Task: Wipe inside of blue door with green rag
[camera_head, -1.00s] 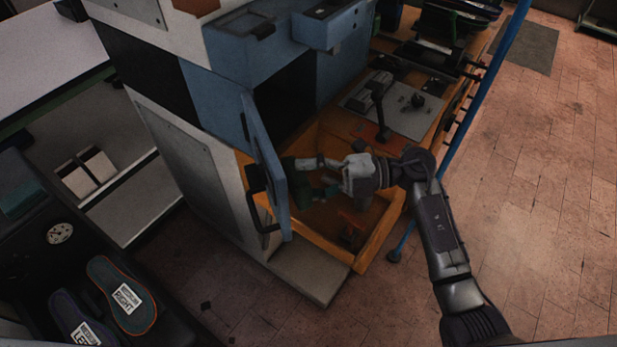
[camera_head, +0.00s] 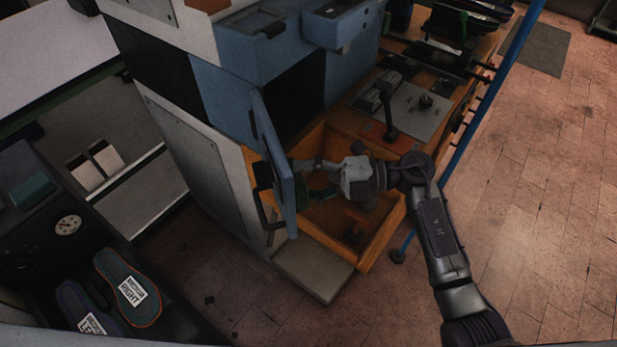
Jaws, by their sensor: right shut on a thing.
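The blue door (camera_head: 271,160) stands swung open from the blue machine, seen nearly edge-on, with a dark handle (camera_head: 264,200) on its outer side. My right gripper (camera_head: 306,180) reaches in from the right at the door's inner side. It is shut on the green rag (camera_head: 298,194), which is dark, small and partly hidden by the fingers and the door edge. The rag is at or very near the inner face; I cannot tell whether it touches. My left gripper is not in view.
An orange-framed tray (camera_head: 383,236) lies under my right arm. The machine's dark opening (camera_head: 296,98) is behind the door. A blue pole (camera_head: 487,95) stands right of the machine. Insoles (camera_head: 130,286) lie on a dark surface at lower left. Open tiled floor (camera_head: 540,200) is at right.

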